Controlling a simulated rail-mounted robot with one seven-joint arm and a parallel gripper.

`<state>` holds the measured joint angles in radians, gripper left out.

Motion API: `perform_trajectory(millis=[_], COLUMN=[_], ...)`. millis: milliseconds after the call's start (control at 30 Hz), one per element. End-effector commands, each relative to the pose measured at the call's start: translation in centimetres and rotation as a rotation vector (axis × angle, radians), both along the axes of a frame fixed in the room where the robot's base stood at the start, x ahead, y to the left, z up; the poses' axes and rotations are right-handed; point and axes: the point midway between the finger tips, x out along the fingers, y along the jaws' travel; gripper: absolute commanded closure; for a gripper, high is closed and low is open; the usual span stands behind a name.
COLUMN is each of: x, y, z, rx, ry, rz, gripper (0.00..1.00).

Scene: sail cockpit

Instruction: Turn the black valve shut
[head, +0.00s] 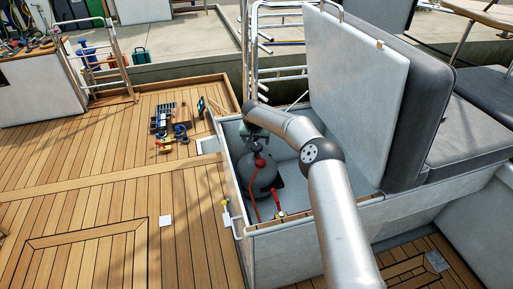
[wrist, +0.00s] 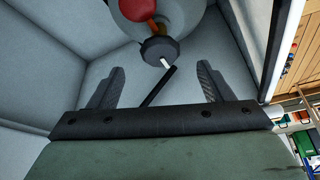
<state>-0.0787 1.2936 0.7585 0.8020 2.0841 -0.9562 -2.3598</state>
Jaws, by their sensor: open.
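The black valve knob (wrist: 160,50) is round and dark, near the top middle of the wrist view. It sits in front of a grey gas bottle (wrist: 185,12). A red fitting (wrist: 137,9) is above and left of it. In the head view, the bottle (head: 264,184) stands in the open locker, and I cannot make out the knob. My gripper (wrist: 160,68) is open, one finger each side below the knob, with no visible contact. A thin dark bar with a pale tip slants between the fingers. In the head view, my gripper (head: 256,132) is above the bottle, its fingers unclear.
The locker walls (head: 240,185) close in around the bottle. The raised lid (head: 352,80) and grey cushions (head: 460,130) stand to the right. A red lever (head: 283,214) and an orange hose are inside near the front wall. Tools (head: 172,125) lie on the deck left.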

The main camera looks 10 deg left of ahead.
Motion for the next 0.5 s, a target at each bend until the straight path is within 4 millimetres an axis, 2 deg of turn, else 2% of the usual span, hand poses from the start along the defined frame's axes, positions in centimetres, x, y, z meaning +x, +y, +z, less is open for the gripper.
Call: perform_trajectory(millis=[33,200,500], x=[0.4,1.5,2.1], y=[0.1,0.0,0.0], z=[-1.3,-3.7,-5.0], rx=[0.002,0.001,0.000], ry=[0.002,0.000,-0.001], rz=[-0.001,-0.002,0.000], gripper=[0.27,0.27,0.27])
